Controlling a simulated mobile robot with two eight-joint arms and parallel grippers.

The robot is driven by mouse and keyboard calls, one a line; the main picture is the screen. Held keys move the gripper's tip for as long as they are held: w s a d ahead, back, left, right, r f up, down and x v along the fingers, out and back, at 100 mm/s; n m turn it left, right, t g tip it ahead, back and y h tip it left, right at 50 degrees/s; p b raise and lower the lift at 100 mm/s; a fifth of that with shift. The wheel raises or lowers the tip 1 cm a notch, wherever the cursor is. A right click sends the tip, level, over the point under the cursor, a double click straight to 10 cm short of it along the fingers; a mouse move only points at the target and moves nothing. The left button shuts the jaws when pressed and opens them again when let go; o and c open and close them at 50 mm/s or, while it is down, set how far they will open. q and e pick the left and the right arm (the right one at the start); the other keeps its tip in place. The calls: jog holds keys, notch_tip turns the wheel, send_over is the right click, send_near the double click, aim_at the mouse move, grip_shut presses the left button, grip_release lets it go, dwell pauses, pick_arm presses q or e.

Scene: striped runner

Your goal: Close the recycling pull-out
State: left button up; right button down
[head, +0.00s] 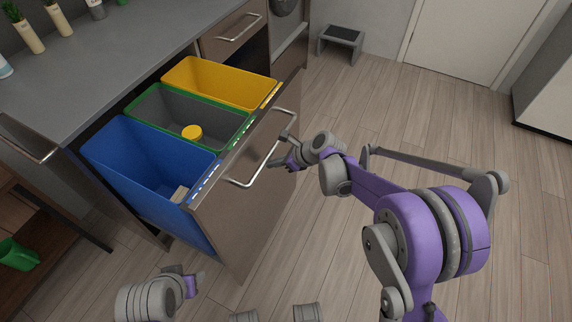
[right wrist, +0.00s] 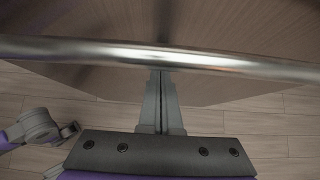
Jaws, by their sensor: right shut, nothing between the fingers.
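The recycling pull-out stands open; its brown front panel (head: 255,215) is well out from the counter. It holds a blue bin (head: 150,160), a grey bin with a green rim (head: 160,112) and a yellow bin (head: 220,82). A metal bar handle (head: 236,183) is on the front. My right gripper (head: 279,164) is shut and empty beside the handle. In the right wrist view the handle (right wrist: 160,55) crosses just beyond the fingertips (right wrist: 161,75); I cannot tell whether they touch. My left gripper (head: 195,282) is low in the head view, away from the pull-out; its jaws are unclear.
A grey counter (head: 85,75) with bottles and plants runs above the pull-out. A closed drawer (head: 235,35) is beyond it. A small step stool (head: 340,38) stands by the far wall. The wooden floor (head: 330,110) before the panel is otherwise clear.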

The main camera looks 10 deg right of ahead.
jog(key=shift+w+a, duration=0.3)
jog(key=shift+a, duration=0.15)
